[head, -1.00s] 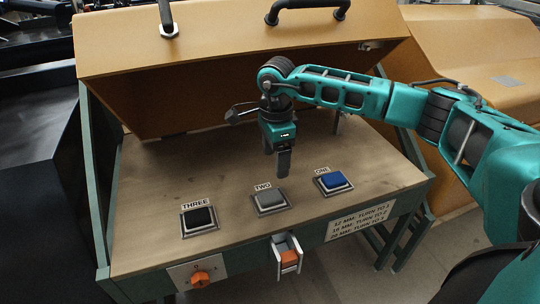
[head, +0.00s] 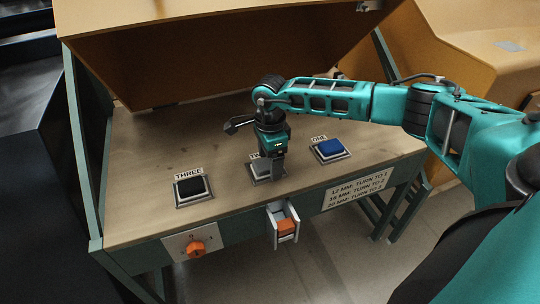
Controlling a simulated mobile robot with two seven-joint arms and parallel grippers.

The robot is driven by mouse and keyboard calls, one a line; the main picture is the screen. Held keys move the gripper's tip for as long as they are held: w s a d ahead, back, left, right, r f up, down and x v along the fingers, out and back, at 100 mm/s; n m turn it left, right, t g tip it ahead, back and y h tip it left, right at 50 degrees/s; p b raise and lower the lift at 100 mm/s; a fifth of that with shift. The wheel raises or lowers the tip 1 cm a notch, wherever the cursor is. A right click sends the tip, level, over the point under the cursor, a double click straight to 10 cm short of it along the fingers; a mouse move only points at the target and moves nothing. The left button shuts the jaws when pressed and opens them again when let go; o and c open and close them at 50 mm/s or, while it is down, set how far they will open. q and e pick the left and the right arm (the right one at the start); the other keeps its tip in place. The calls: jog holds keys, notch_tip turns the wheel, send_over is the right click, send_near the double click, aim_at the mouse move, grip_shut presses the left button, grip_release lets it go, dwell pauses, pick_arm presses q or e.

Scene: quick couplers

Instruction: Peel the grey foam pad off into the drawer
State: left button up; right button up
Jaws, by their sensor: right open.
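The grey foam pad (head: 261,168) sits on its square plate at the station labelled TWO, in the middle of the wooden worktop. My right gripper (head: 278,177) points down right at it and hides its right part. The gripper is open; I cannot tell whether its fingers touch the pad. The small drawer (head: 271,228) stands pulled out of the table's front, below the pad, with an orange block (head: 286,226) inside. My left gripper is not in view.
A black pad (head: 192,187) sits at THREE on the left and a blue pad (head: 329,148) at ONE on the right. An orange knob (head: 197,248) and a text sign (head: 358,189) are on the front panel. A raised orange-yellow hood (head: 180,60) overhangs the back.

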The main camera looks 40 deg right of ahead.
jog(key=shift+r, duration=0.1)
jog(key=c, duration=1.3)
